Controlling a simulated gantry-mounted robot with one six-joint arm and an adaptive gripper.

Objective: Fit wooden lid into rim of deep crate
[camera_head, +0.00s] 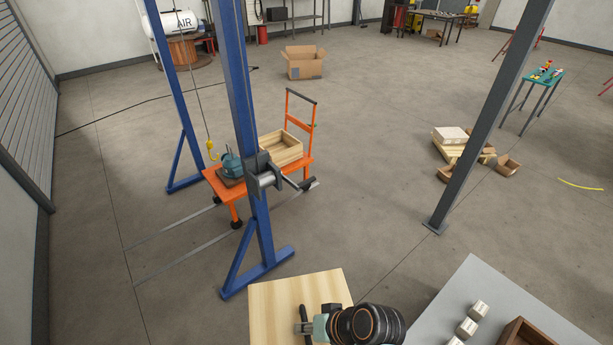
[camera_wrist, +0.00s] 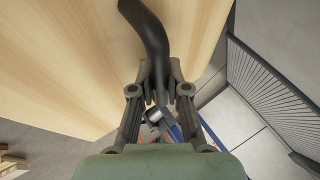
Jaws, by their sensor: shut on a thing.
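The wooden lid (camera_head: 285,292) is a pale, flat panel low in the head view, and it fills the upper left of the wrist view (camera_wrist: 60,60). Its curved black handle (camera_wrist: 148,35) runs down between the fingers of my gripper (camera_wrist: 158,90), which is shut on it. My gripper (camera_head: 308,327) also shows at the bottom of the head view, over the lid's lower part. A brown wooden crate (camera_head: 515,330) is cut off at the lower right. A pale wooden crate (camera_head: 262,143) stands open on the orange cart. I cannot tell which is the deep crate.
A blue frame (camera_head: 240,110) stands around the orange cart (camera_head: 225,187), with a yellow hook (camera_head: 210,145) hanging there. A grey post (camera_head: 480,130) rises at right. Open floor lies between.

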